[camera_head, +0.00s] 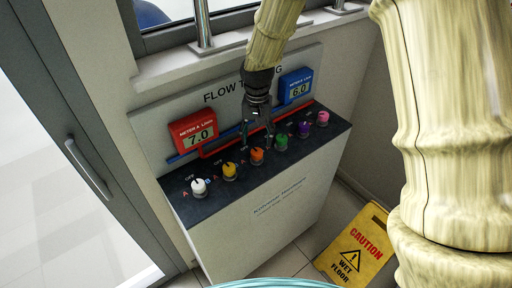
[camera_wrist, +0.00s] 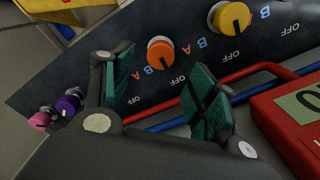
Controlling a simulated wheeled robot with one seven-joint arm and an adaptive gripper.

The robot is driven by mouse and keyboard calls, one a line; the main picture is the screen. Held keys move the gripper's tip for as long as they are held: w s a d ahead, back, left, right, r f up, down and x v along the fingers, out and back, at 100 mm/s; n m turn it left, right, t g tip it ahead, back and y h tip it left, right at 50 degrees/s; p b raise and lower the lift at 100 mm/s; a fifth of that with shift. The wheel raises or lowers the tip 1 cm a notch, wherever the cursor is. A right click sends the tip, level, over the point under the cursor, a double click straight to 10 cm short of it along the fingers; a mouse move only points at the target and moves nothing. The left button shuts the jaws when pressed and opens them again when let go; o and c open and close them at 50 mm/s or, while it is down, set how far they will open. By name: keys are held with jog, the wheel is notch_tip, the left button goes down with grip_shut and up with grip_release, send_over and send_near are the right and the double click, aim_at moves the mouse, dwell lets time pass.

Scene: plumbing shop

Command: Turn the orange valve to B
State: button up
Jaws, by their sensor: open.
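The orange valve (camera_head: 257,155) is a round knob on the dark top of the panel, between the yellow and green knobs. In the wrist view the orange valve (camera_wrist: 160,54) shows beyond the fingertips, in the gap between them. It carries a dark pointer mark; which letter it points at is hard to tell. Printed A, B and OFF marks lie around it. My gripper (camera_head: 258,138) hangs just above and behind the orange valve. In the wrist view my gripper (camera_wrist: 160,88) is open, its green pads apart with nothing between them.
White (camera_head: 199,187), yellow (camera_head: 229,171), green (camera_head: 281,143), purple (camera_head: 303,130) and pink (camera_head: 323,118) knobs share the row. A red meter (camera_head: 194,133) reads 7.0, a blue meter (camera_head: 297,87) 6.0. Red and blue pipes run behind. A yellow caution sign (camera_head: 352,246) stands on the floor.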

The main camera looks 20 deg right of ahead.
aim_at(257, 151)
jog(key=shift+f+p, duration=0.85)
jog(key=shift+f, duration=2.55)
jog(key=c, duration=1)
